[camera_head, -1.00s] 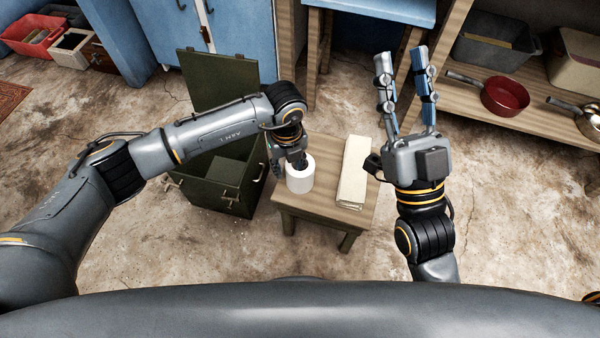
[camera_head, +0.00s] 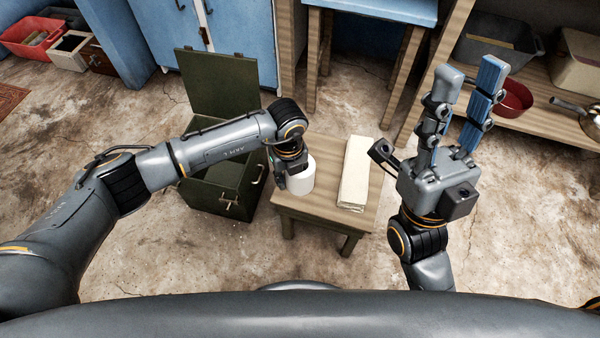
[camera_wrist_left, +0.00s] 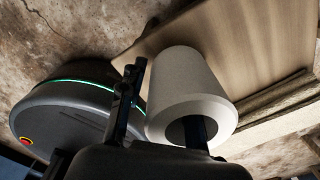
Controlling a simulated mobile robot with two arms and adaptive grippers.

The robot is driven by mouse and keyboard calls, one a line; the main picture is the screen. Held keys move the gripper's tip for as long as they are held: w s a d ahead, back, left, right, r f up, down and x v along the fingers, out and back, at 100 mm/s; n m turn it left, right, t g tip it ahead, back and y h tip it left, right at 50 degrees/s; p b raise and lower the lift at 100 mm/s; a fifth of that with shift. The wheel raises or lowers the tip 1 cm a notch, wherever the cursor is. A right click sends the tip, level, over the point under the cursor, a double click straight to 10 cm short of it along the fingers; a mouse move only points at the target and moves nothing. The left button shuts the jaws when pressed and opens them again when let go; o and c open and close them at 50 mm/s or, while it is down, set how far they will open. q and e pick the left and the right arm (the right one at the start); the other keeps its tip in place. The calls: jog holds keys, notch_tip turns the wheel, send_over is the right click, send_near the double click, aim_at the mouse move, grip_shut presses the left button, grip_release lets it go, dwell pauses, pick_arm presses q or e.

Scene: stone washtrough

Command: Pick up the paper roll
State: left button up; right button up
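The white paper roll (camera_head: 302,181) stands on the small wooden table (camera_head: 325,223), near its left edge. My left gripper (camera_head: 291,178) is over the roll and hides part of it in the head view. In the left wrist view, one finger reaches into the core of the paper roll (camera_wrist_left: 185,85) and the other is outside, beside its wall. A narrow gap seems to show between the outer finger and the roll, so the gripper looks open around the wall. My right gripper (camera_head: 469,75) is open and empty, fingers raised, right of the table.
A folded cream cloth (camera_head: 355,172) lies on the table, right of the roll. A green open-lidded box (camera_head: 222,90) stands on the floor to the left. A wooden shelf (camera_head: 535,112) with a red pan (camera_head: 515,99) is at the right.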

pick_arm(q)
grip_shut()
jog(key=shift+r, duration=0.1)
